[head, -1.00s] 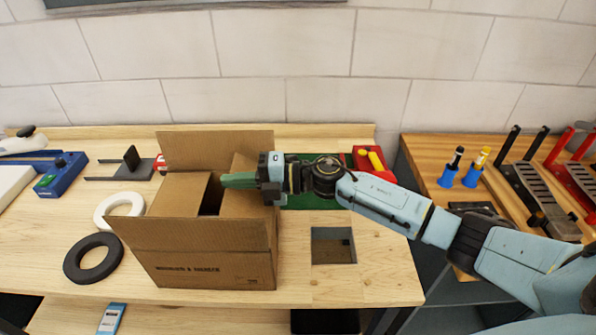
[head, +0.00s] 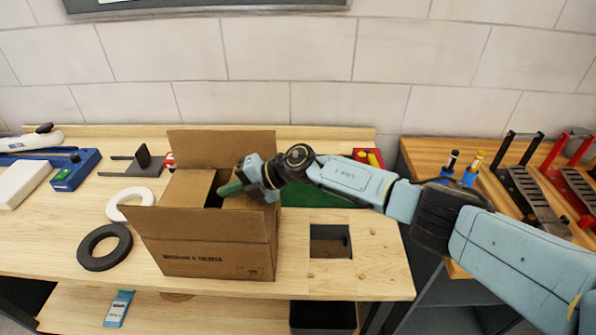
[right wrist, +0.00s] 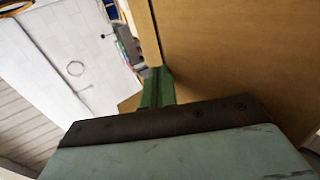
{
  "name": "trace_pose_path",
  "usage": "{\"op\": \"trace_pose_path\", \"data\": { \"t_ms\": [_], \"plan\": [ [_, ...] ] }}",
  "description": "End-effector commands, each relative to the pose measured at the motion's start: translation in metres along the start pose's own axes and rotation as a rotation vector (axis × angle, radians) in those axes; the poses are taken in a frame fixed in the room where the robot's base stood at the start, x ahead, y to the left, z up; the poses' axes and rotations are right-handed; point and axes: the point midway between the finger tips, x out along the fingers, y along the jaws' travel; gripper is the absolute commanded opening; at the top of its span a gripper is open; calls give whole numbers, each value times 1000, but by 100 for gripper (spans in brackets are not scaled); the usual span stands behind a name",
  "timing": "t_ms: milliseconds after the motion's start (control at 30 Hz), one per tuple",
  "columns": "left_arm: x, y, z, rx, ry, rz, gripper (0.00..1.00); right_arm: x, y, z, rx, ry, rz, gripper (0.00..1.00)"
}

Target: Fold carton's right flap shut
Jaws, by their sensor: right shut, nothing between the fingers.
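The cardboard carton (head: 205,259) stands on the wooden bench. Its back flap (head: 222,150) stands upright and its front flap (head: 195,224) stands up, leaning outward. The left flap (head: 186,187) lies folded inward. The right flap (head: 243,203) is folded inward beneath my right gripper (head: 230,188), partly hidden by it. A dark gap shows between the two side flaps. My right gripper's green fingers are shut and empty, pointing left over the carton's top; contact with the flap is unclear. In the right wrist view the fingers (right wrist: 157,88) are close beside a cardboard panel (right wrist: 230,60). My left gripper is out of view.
A black ring (head: 105,247) and a white ring (head: 128,196) lie left of the carton. A square hole (head: 331,241) is cut in the bench to its right. Red and yellow items (head: 368,157) stand behind my right arm. A second bench with racks (head: 530,185) is at the right.

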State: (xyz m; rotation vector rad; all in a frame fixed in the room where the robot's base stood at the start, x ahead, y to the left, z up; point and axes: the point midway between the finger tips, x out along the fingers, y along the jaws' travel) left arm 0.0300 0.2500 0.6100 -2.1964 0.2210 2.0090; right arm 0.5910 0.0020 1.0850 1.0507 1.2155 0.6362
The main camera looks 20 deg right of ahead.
Motion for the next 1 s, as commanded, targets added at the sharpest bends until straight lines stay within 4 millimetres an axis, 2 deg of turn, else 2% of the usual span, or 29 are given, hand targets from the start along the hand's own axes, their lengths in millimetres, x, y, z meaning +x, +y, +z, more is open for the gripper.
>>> {"op": "trace_pose_path", "data": {
  "t_ms": [467,1000],
  "plan": [
    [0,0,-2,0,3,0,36,1,0,0,0,1,-3,0],
    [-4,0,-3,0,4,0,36,-11,-11,0,0,1,-2,0]
  ]
}}
